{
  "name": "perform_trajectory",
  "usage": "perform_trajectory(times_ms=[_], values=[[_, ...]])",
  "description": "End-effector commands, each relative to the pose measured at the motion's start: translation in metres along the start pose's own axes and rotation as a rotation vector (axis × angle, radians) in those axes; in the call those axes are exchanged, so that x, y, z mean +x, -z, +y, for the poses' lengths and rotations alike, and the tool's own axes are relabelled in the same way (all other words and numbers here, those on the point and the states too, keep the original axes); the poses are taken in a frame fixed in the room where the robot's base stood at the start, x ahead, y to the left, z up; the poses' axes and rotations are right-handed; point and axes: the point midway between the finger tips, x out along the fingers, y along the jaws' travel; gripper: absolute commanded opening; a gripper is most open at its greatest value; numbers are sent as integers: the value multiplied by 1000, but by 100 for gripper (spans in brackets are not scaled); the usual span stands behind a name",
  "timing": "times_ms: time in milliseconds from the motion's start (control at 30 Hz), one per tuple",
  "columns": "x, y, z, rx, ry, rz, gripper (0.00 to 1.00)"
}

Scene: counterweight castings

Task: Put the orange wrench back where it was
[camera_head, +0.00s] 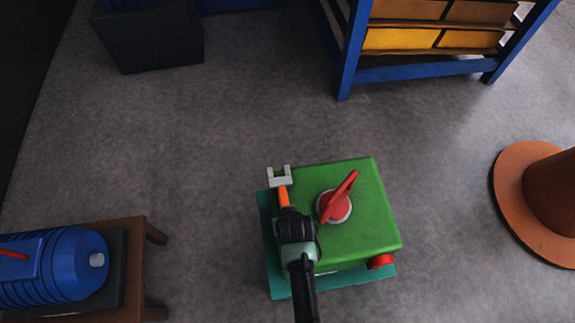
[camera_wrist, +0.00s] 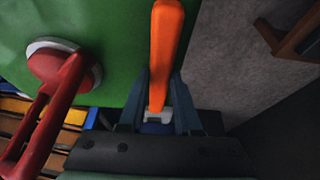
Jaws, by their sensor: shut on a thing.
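The orange wrench (camera_head: 284,197) has a grey open-ended jaw that points away from my arm in the head view. My gripper (camera_head: 286,211) is shut on its handle, over the left edge of the green box (camera_head: 364,218). In the wrist view the orange handle of the wrench (camera_wrist: 166,45) runs up from between the dark fingers of my gripper (camera_wrist: 160,88). A small pale piece shows low between the fingers. I cannot tell whether the wrench touches the box.
A red lever (camera_head: 340,196) stands up from the box top, close right of my gripper. A red knob (camera_head: 380,261) is on the box's side. A blue motor (camera_head: 60,265) sits on a brown table at left. A blue rack (camera_head: 420,72) stands behind. A brown cone (camera_head: 530,200) is at right.

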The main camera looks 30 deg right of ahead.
Motion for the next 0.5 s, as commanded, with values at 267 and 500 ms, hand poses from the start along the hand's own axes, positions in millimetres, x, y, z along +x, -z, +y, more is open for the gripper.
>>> perform_trajectory(times_ms=[267, 500], values=[[4, 0, 0, 0, 0, 4, 0], [7, -2, 0, 0, 0, 1, 43]])
